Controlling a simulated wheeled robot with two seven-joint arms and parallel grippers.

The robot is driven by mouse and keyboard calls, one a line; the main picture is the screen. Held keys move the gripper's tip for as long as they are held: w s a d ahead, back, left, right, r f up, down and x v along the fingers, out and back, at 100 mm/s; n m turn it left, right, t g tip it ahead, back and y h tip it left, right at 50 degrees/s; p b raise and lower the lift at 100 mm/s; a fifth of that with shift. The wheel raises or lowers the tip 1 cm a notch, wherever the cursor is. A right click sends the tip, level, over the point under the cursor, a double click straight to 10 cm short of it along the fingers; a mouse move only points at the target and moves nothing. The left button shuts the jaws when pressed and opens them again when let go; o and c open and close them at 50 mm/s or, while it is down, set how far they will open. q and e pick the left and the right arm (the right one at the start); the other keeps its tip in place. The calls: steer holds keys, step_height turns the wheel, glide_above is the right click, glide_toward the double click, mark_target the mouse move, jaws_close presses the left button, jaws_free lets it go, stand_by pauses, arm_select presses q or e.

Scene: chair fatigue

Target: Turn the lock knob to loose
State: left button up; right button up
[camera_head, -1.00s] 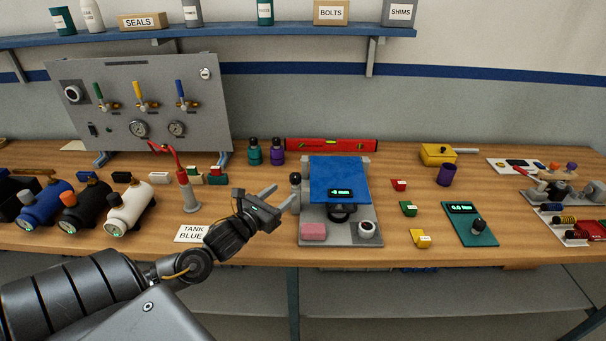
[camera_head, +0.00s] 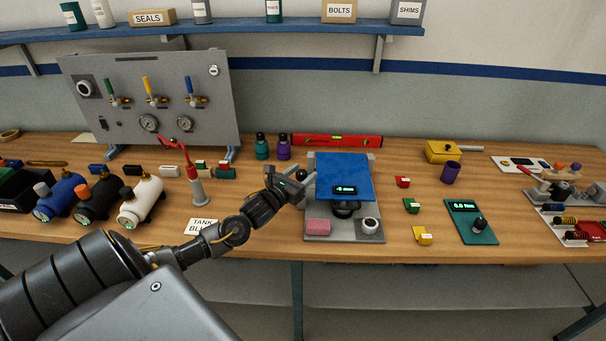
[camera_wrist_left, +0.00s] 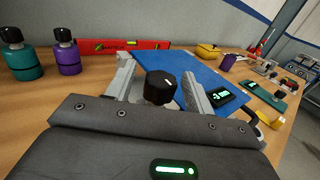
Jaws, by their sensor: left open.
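The lock knob, a black ribbed cylinder (camera_wrist_left: 160,87) with a white mark on top, stands at the left side of the chair rig in the left wrist view. In the head view it is mostly hidden by my gripper. My left gripper (camera_head: 295,181) is open, with one finger on each side of the knob; I cannot tell whether either finger touches it. The rig has a blue tilted seat panel (camera_head: 344,172) with a lit display (camera_head: 345,189) and a grey base plate (camera_head: 340,236). My right gripper is out of view.
Teal (camera_head: 262,147) and purple (camera_head: 284,148) bottles and a red level (camera_head: 337,140) stand behind. Red, green and yellow blocks lie to the right.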

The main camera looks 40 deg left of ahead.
arm_select(q)
steer(key=c, duration=0.9)
steer(key=shift+d, duration=0.25)
steer(key=shift+c, duration=0.3)
steer(key=shift+a, duration=0.15)
steer(key=shift+n+y, duration=0.4)
steer(key=shift+y, duration=0.3)
steer(key=shift+r+n+g+y+p, duration=0.15)
steer(key=shift+n+g+y+p, duration=0.15)
steer(key=shift+n+y+p, duration=0.55)
steer(key=n+g+y+p, duration=0.1)
steer(key=y+p, duration=0.1)
steer(key=n+g+y+p, duration=0.1)
steer(key=n+y+p, duration=0.1)
steer(key=y, duration=0.1)
steer(key=n+g+y+p, duration=0.1)
steer(key=n+y+p, duration=0.1)
steer(key=p, duration=0.1)
steer(key=shift+r+g+y, duration=0.25)
steer(key=shift+g, duration=0.15)
steer(key=shift+w+f+n+g+y+p, duration=0.1)
steer(key=shift+f+n+g+y+p, duration=0.05)
steer(key=shift+n+g+y+p, duration=0.5)
steer(key=shift+f+n+g+y, duration=0.15)
steer(key=shift+n+g+y, duration=0.75)
steer(key=shift+g, duration=0.25)
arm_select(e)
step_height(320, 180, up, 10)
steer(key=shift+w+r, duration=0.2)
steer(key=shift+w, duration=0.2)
